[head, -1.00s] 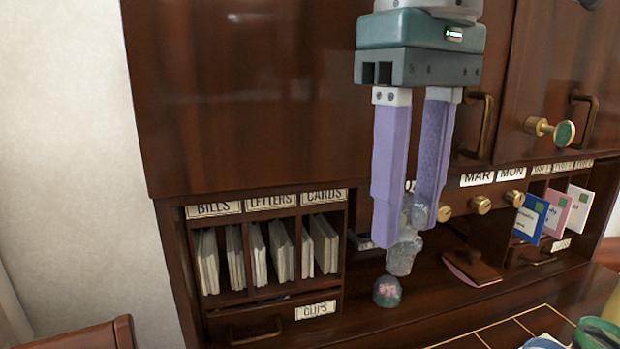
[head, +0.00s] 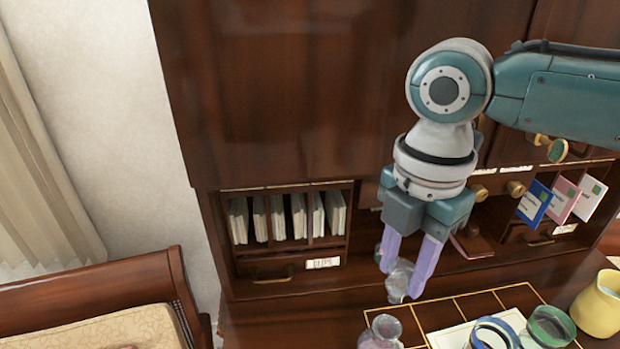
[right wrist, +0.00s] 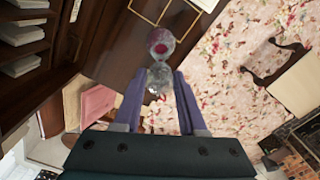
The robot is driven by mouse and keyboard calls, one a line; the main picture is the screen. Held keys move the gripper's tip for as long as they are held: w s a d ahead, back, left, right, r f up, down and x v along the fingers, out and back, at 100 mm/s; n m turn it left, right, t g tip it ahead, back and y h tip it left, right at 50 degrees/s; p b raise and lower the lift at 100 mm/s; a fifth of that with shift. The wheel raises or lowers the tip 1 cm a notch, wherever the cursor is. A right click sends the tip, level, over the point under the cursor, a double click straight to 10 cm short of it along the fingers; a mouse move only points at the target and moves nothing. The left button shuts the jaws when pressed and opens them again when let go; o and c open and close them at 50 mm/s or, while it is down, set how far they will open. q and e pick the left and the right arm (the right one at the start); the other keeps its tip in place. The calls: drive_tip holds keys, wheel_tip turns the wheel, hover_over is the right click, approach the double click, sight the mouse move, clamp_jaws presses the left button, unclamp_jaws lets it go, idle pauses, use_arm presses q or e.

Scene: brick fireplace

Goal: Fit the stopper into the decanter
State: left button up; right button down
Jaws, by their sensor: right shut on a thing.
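My right gripper (head: 403,281) is shut on a clear glass stopper (head: 398,278), which hangs between the purple fingertips above the desk. In the right wrist view the stopper (right wrist: 160,80) shows between the two fingers. A clear glass decanter (head: 382,333) stands on the desk at the bottom of the head view, below and a little left of the stopper, and its base is cut off by the picture edge. A round glass with a pinkish inside (right wrist: 160,42), likely the decanter, shows just beyond the stopper in the wrist view. My left gripper is out of view.
A blue-rimmed jar (head: 494,333), a green-rimmed jar (head: 550,326) and a yellow jug (head: 598,308) stand on the right. Pigeonholes with envelopes (head: 290,217) are at the back.

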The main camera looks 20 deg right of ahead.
sight(398, 295)
drive_tip(key=shift+d, duration=0.1)
idle(0.3)
drive_tip(key=shift+p, duration=0.3)
wheel_tip(398, 295, down, 6)
drive_tip(key=b, duration=0.4)
drive_tip(key=shift+r, duration=0.15)
idle(1.1)
idle(0.5)
drive_tip(key=shift+p, duration=0.45)
